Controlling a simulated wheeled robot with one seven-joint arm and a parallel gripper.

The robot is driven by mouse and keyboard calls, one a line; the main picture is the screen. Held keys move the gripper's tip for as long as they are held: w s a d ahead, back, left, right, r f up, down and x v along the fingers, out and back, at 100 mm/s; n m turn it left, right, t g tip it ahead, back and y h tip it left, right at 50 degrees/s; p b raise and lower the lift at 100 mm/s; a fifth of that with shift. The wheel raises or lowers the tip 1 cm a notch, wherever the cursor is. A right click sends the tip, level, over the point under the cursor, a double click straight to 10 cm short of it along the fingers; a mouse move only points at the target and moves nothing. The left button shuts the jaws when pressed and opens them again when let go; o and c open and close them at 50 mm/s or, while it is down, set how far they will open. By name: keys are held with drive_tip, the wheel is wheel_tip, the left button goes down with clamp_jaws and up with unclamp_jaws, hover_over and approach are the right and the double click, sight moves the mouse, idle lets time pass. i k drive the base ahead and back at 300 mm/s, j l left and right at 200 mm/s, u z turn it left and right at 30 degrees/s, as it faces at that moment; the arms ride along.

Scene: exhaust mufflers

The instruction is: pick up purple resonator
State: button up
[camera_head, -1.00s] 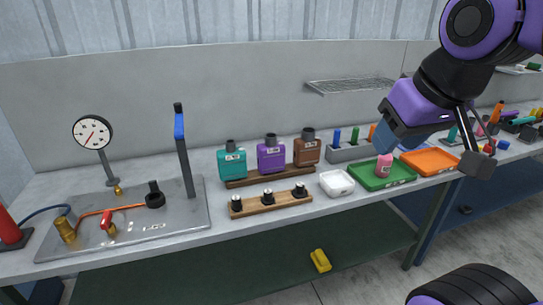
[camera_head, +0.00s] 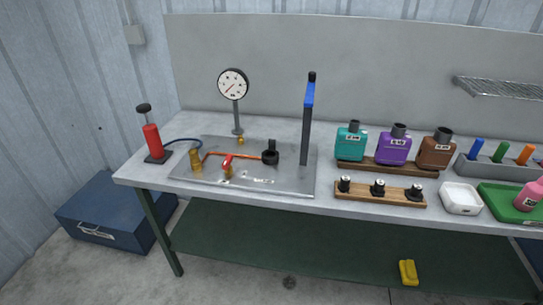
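In front is a wooden block (camera_head: 380,194) with several black fittings. A white dish (camera_head: 460,198) and green tray (camera_head: 503,203) stand to the right. A metal plate (camera_head: 230,178) with a gauge (camera_head: 233,84) and blue-topped post (camera_head: 307,115) is to the left.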

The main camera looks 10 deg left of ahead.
sight(393, 148)
drive_tip(key=i+j, duration=0.2)
drive_tip(key=i, duration=0.35)
drive_tip(key=i+j, duration=0.15)
drive_tip(key=i, duration=0.45)
